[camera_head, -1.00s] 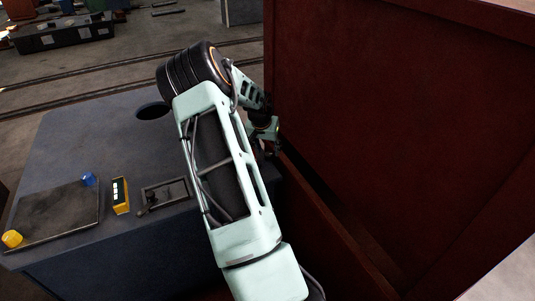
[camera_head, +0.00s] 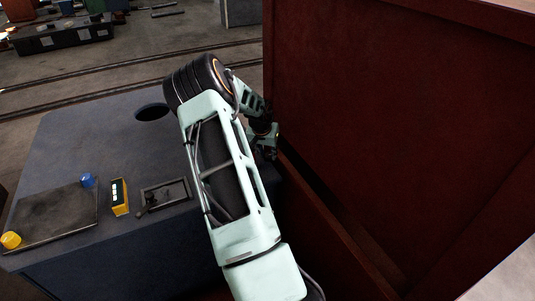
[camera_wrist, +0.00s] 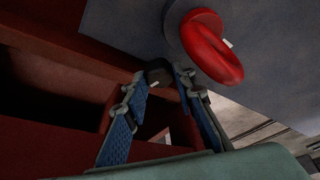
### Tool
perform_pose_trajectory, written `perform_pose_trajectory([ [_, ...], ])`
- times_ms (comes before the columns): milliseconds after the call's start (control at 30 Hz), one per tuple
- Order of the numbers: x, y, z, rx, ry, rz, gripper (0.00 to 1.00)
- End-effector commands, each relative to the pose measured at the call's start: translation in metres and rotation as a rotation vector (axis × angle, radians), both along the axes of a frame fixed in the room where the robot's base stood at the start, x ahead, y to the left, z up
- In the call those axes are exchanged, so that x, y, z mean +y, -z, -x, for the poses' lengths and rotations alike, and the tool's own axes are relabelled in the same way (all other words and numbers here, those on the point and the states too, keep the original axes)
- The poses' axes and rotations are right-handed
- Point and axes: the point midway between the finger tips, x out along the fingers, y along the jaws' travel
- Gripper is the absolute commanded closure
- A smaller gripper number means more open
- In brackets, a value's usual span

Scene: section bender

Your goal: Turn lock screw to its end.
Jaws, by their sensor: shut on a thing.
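In the wrist view, the two blue-padded fingers of my gripper (camera_wrist: 162,78) reach up and close on a small dark block-like piece (camera_wrist: 158,73), which I take to be the lock screw. The fingertips hide part of it, and its turn angle cannot be read. It sits by the edge between the dark red frame and the grey-blue surface. In the head view, my gripper (camera_head: 264,150) is small and partly hidden beside the red wall, and the lock screw cannot be made out there.
A red ring-shaped part (camera_wrist: 212,48) is close to the right of my fingertips. A tall dark red wall (camera_head: 400,120) stands right of my arm. The grey-blue cabinet (camera_head: 90,130) on the left carries a yellow switch box (camera_head: 120,197), a blue knob (camera_head: 88,180) and a yellow knob (camera_head: 11,240).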

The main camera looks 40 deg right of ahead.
Motion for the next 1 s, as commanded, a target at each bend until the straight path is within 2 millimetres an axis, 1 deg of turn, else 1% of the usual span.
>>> perform_pose_trajectory([
  [200, 0.0005, -0.0008, -0.0005, 0.001, 0.022, 0.001, 1.0],
  [367, 0.0005, -0.0021, -0.0012, 0.001, 0.089, 0.002, 1.0],
  [1000, 0.0002, 0.0005, -0.004, 0.0, 0.568, 0.004, 1.0],
])
